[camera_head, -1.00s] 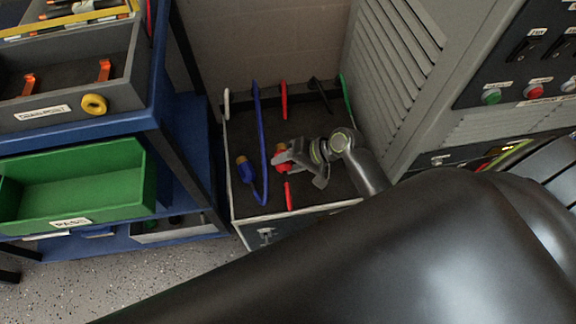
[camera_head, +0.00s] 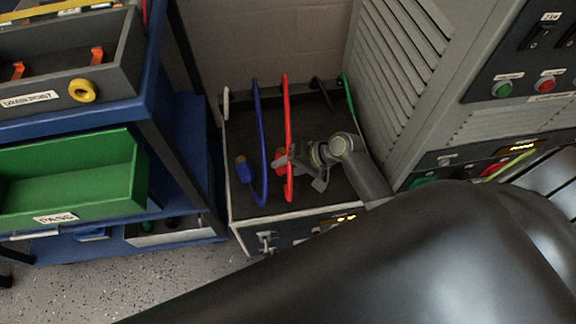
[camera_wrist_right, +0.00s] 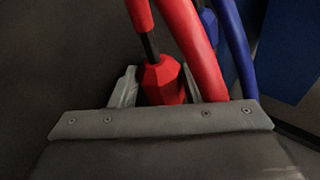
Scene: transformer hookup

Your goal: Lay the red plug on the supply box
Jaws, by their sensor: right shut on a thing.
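The red plug (camera_wrist_right: 162,80) is between the fingers of my right gripper (camera_wrist_right: 160,90) in the right wrist view, with its red cable (camera_wrist_right: 195,45) rising beside it. In the head view the red cable (camera_head: 287,120) arches over the dark top of the supply box (camera_head: 328,197), and my right gripper (camera_head: 284,162) is low over that top, shut on the plug. The fingers partly hide the plug, and I cannot tell whether it touches the box top. My left gripper is not in view.
A blue plug (camera_head: 244,168) with its blue cable (camera_head: 263,150) lies just left of my right gripper. A green cable (camera_head: 347,92) is at the box's back right. A grey cabinet (camera_head: 400,75) stands to the right, and a blue shelf with a green bin (camera_head: 70,185) to the left.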

